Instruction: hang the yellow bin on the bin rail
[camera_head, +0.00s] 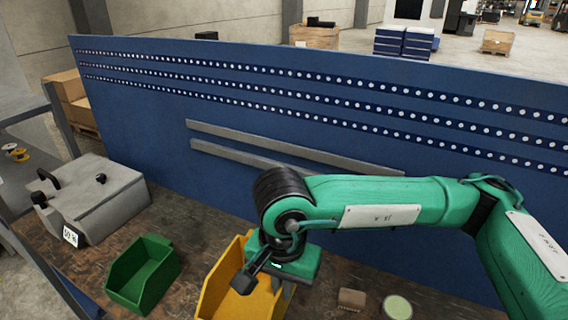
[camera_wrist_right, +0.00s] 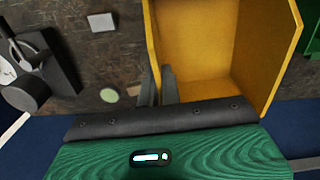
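The yellow bin (camera_head: 222,285) is at the lower middle of the head view, by the workbench, partly hidden by my right arm. My right gripper (camera_head: 281,286) is at the bin's right-hand wall. In the right wrist view, its two grey fingers (camera_wrist_right: 162,86) sit close together with the wall of the yellow bin (camera_wrist_right: 205,45) between them, and look shut on it. I cannot tell whether the bin touches the bench. The bin rail, two parallel grey bars (camera_head: 290,147), runs across the blue panel behind, its lower bar partly hidden by my arm. My left gripper is out of view.
A green bin (camera_head: 143,275) stands left of the yellow one. A grey case (camera_head: 95,200) with black handles is farther left. A small brown block (camera_head: 352,299) and a round pale-green-topped item (camera_head: 398,307) lie right. The blue panel (camera_head: 150,150) closes off the back.

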